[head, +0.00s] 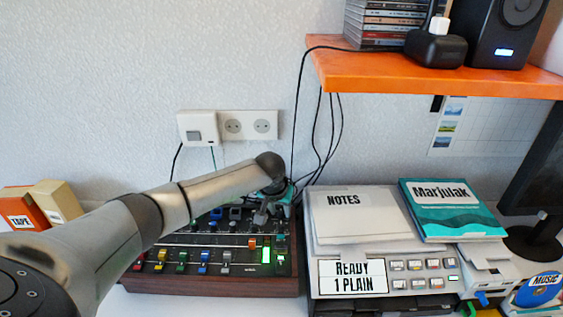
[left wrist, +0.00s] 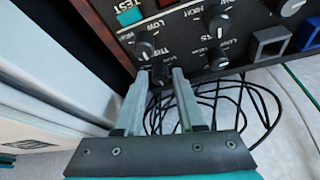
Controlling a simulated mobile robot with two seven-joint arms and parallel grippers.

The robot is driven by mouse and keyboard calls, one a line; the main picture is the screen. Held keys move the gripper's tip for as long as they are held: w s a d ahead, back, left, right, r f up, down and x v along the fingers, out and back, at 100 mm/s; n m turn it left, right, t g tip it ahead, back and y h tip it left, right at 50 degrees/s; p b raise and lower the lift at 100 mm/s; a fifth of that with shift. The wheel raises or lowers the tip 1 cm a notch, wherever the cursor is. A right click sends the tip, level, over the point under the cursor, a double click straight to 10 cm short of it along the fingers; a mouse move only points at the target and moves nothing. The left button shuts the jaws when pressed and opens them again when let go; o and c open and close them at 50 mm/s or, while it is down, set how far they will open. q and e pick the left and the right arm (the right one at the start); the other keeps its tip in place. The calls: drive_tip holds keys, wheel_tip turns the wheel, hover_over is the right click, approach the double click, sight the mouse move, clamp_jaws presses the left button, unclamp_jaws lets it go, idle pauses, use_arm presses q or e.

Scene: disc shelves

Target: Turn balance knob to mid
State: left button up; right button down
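The mixer (head: 215,272), a dark panel with a brown wooden front, stands on the white surface in the head view. My left gripper (head: 268,205) is over its far right corner, covering the knobs there. In the left wrist view my left gripper (left wrist: 161,82) points at the panel edge, its two grey fingers apart. A dark knob (left wrist: 160,76) lies between the fingertips; whether they touch it I cannot tell. Other knobs with white pointers show nearby, one (left wrist: 144,51) beside LOW and another (left wrist: 218,27) farther right. No balance label is readable. My right gripper is not in view.
A printer (head: 370,245) with a NOTES pad (head: 360,215) and a teal book (head: 450,208) stands right of the mixer. Black cables (left wrist: 235,105) lie behind the mixer. An orange shelf (head: 420,78) overhangs at upper right. Boxes (head: 58,200) stand at left.

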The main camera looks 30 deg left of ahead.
use_arm(q)
drive_tip(key=m+b, duration=0.1)
drive_tip(key=b, duration=0.1)
drive_tip(key=shift+a+f+b, duration=0.1)
drive_tip(key=shift+f+b, duration=0.1)
drive_tip(key=shift+b, duration=0.15)
drive_tip(key=shift+r, duration=0.25)
drive_tip(key=p+v, duration=0.6)
drive_tip(key=v, duration=1)
wheel_tip(320, 180, up, 2)
drive_tip(key=m+t+y+p, duration=0.5)
drive_tip(key=m+y+p, duration=0.15)
drive_tip(key=m, duration=1.65)
hover_over(279, 218)
drive_tip(key=m, duration=0.2)
drive_tip(key=r+m+p, duration=0.1)
drive_tip(key=m, duration=0.2)
drive_tip(key=d+r+m+t+p, duration=0.1)
drive_tip(key=m, duration=0.1)
drive_tip(key=shift+y, duration=0.35)
